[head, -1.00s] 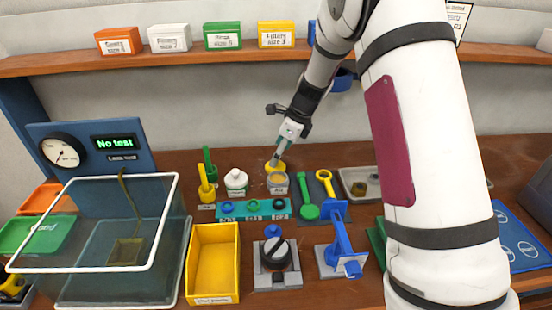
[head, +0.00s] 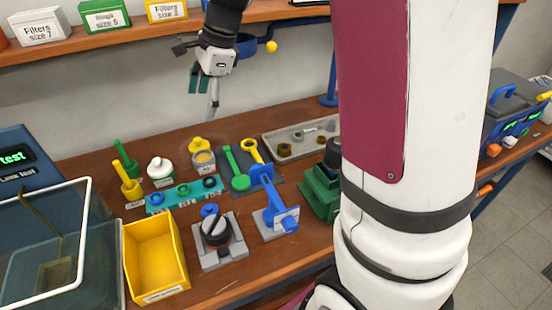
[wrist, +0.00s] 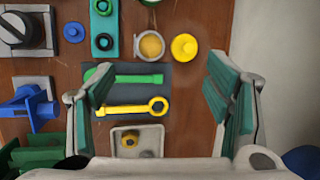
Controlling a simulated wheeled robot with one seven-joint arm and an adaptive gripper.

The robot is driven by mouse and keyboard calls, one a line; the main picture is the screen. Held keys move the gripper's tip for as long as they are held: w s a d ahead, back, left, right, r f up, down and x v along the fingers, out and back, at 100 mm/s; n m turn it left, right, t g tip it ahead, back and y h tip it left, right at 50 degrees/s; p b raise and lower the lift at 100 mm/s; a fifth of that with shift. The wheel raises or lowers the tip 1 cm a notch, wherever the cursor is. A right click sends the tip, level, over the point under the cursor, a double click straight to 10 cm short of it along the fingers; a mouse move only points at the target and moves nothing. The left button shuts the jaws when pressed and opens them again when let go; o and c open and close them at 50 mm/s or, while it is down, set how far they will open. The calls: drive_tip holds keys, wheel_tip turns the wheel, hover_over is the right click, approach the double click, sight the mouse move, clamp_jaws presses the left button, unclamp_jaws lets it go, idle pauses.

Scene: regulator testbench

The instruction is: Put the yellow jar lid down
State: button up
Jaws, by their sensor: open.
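The yellow jar lid (head: 198,144) lies on the brown bench just behind the small open jar (head: 204,163). In the wrist view the lid (wrist: 184,47) is a round yellow disc with a raised knob, flat on the wood beside the jar (wrist: 150,46), which shows tan contents. My gripper (head: 206,95) is up in the air above and behind the jar, clear of the lid. In the wrist view my gripper (wrist: 160,78) has its teal-padded fingers wide apart with nothing between them.
A dark mat with a green wrench (wrist: 125,78) and a yellow ring wrench (wrist: 132,108) lies near the jar. A grey tray (head: 270,146) of small parts is to the right. A teal rack (head: 165,207), white bottle (head: 160,172) and yellow bin (head: 128,240) stand left. A shelf (head: 100,38) runs above.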

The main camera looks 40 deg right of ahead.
drive_tip(key=s+a+r+n+h, duration=0.1)
drive_tip(key=s+r+n, duration=0.2)
drive_tip(key=s+n, duration=0.3)
drive_tip(key=s+a+r+n, duration=0.1)
drive_tip(key=s+r+n, duration=0.2)
drive_tip(key=s, duration=0.6)
drive_tip(key=s+d+f+n+t+h, duration=0.1)
drive_tip(key=s+f+n+h, duration=0.1)
drive_tip(key=s+n, duration=0.8)
drive_tip(key=s, duration=0.5)
drive_tip(key=shift+s, duration=0.15)
drive_tip(key=shift+r+p, duration=0.45)
drive_tip(key=shift+r, duration=0.05)
